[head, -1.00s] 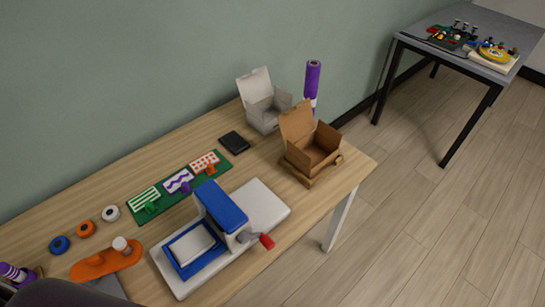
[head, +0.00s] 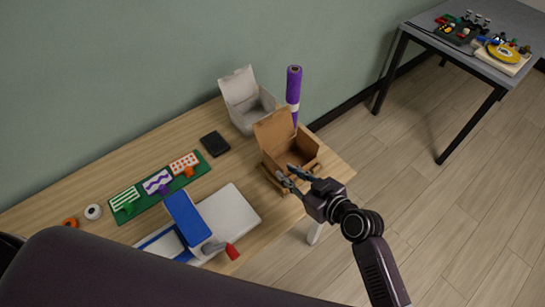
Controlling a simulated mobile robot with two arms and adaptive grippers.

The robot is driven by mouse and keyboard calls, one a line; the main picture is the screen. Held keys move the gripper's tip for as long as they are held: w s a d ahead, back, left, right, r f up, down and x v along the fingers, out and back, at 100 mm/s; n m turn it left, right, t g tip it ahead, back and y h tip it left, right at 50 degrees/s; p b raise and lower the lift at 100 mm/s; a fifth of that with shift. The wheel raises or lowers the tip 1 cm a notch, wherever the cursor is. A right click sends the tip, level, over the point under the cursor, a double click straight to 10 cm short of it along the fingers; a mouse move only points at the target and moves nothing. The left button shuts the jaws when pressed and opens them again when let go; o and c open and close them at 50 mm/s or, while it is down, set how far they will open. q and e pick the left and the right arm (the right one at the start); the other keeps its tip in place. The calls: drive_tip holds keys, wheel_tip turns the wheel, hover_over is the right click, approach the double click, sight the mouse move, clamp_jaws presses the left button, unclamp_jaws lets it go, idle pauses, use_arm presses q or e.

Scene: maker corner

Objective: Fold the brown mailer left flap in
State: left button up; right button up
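The brown mailer (head: 273,131) stands near the right end of the wooden table with its lid raised at the back. Its front and part of its side flaps are partly hidden by my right gripper. My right gripper (head: 287,175) is at the front edge of the mailer, its fingers spread apart with nothing seen between them. I cannot tell whether it touches the cardboard. My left gripper is not in view.
A white box (head: 240,97) with an open lid and a purple roll (head: 293,85) stand behind the mailer. A blue and white press (head: 187,217) with a red handle, a green board (head: 141,205) and a black block (head: 214,144) lie to the left.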

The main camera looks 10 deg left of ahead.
sight(273, 160)
drive_tip(key=shift+w+r+p+x, duration=0.1)
drive_tip(key=shift+r+x, duration=0.1)
drive_tip(key=shift+x, duration=1.15)
drive_tip(key=shift+w+r+p+x, duration=0.1)
drive_tip(key=shift+r+p+x, duration=0.05)
drive_tip(key=shift+x, duration=1.2)
drive_tip(key=shift+w+r+p+x, duration=0.1)
drive_tip(key=shift+r+x, duration=0.1)
drive_tip(key=shift+x, duration=1.15)
drive_tip(key=shift+a, duration=0.15)
drive_tip(key=shift+s, duration=0.1)
clamp_jaws()
